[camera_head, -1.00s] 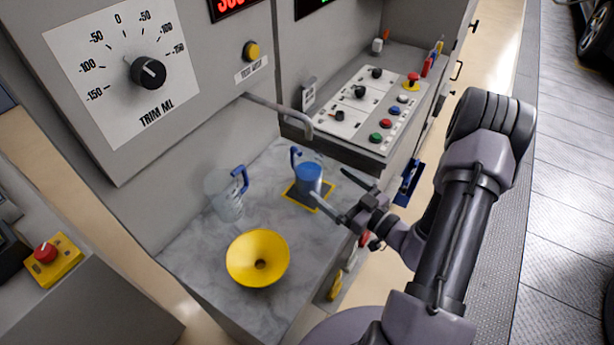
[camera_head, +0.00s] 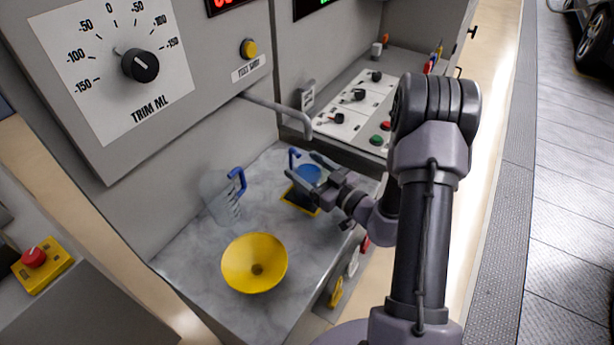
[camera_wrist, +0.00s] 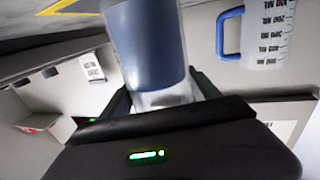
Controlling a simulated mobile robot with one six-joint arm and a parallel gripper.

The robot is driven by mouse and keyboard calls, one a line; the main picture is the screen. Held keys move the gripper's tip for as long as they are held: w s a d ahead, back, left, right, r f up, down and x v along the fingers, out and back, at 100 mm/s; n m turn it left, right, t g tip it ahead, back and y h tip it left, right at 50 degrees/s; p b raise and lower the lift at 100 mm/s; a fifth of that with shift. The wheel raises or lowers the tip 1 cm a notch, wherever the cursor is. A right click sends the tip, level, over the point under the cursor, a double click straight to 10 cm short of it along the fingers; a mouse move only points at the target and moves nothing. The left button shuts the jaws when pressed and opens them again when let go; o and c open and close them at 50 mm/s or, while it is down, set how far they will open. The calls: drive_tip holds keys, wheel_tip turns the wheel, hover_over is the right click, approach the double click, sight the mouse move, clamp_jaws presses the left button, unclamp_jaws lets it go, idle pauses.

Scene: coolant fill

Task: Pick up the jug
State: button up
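A clear jug holding blue liquid (camera_head: 308,174) stands upright on a yellow-edged square (camera_head: 287,197) on the marble top. My gripper (camera_head: 301,166) is at this jug, with one finger on each side of it. In the wrist view the jug (camera_wrist: 150,45) appears inverted and lies between the two spread fingers (camera_wrist: 163,92). The fingers look open, and I see no clear grip. A second jug, clear with a blue handle (camera_head: 237,184), stands to the left and shows no blue liquid. It also shows at the wrist view's upper right (camera_wrist: 266,35).
A yellow funnel (camera_head: 254,264) sits in front on the marble top (camera_head: 195,252). A metal spout (camera_head: 280,108) reaches out above the jugs. A control panel (camera_head: 345,115) with knobs and buttons is behind. A dial panel (camera_head: 110,65) rises at left.

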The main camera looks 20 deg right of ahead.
sight(308, 159)
drive_tip(key=c, duration=1.1)
drive_tip(key=shift+r, duration=0.1)
drive_tip(key=shift+c, duration=0.2)
drive_tip(key=shift+r+p, duration=0.3)
wheel_tip(308, 159, up, 3)
drive_tip(key=p, duration=0.2)
drive_tip(key=shift+s+d+r+p, duration=0.1)
drive_tip(key=shift+s+r+p, duration=0.05)
drive_tip(key=shift+p, duration=0.15)
drive_tip(key=p+v, duration=0.3)
drive_tip(key=v, duration=1.4)
drive_tip(key=shift+s+f, duration=0.25)
drive_tip(key=shift+s, duration=0.1)
